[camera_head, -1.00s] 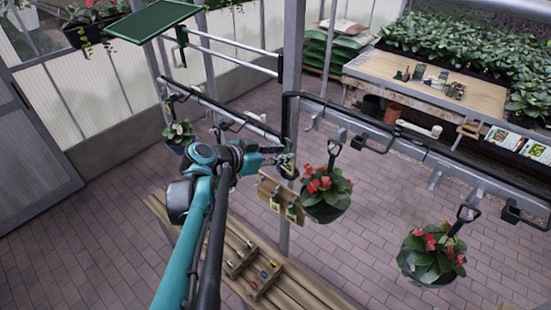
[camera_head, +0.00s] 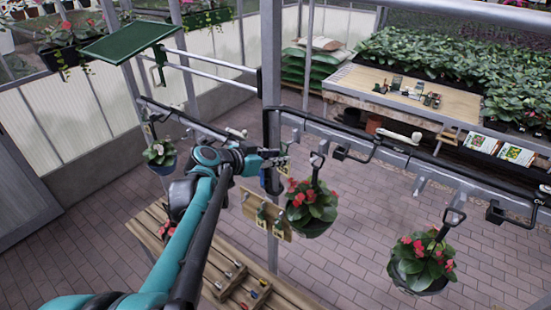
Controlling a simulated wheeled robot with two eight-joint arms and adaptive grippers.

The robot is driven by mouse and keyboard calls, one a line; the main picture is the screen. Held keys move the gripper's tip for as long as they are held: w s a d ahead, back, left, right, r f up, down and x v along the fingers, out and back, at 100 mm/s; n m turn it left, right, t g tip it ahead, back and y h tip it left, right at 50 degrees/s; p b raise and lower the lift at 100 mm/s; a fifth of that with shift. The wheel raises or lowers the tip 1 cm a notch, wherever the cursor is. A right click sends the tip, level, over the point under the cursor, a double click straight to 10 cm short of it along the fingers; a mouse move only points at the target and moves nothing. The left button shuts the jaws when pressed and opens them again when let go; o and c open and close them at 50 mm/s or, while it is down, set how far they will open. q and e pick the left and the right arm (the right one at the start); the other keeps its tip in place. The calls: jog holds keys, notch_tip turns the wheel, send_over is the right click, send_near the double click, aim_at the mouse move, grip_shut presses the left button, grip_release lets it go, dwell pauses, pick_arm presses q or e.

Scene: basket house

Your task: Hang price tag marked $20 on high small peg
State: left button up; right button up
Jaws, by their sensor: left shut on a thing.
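My left gripper (camera_head: 276,164) is in the middle of the picture, beside the grey upright post. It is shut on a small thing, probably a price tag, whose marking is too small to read. A wooden board (camera_head: 281,228) hangs below the gripper, with small tags (camera_head: 262,217) on its front. The gripper is above this board and apart from it. I cannot make out the high small peg or any $20 mark. My right gripper is not in view.
A red-flowered hanging basket (camera_head: 312,212) is close right of the board, another (camera_head: 422,265) further right. A black rail with hooks (camera_head: 370,147) runs right from the post. A slatted bench (camera_head: 205,262) with a small wooden tray (camera_head: 243,287) stands below.

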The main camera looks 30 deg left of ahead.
aim_at(280, 153)
pick_arm(q)
jog(key=shift+w, duration=0.3)
dwell(0.7)
jog(key=shift+w+d+b, duration=0.15)
jog(key=shift+w+b, duration=0.15)
jog(key=shift+w, duration=0.85)
jog(key=shift+w, duration=0.45)
jog(key=shift+f+b, duration=0.15)
jog(key=shift+b, duration=0.15)
jog(key=shift+w+f+b, duration=0.1)
jog(key=shift+f+b, duration=0.2)
jog(key=shift+f, duration=0.05)
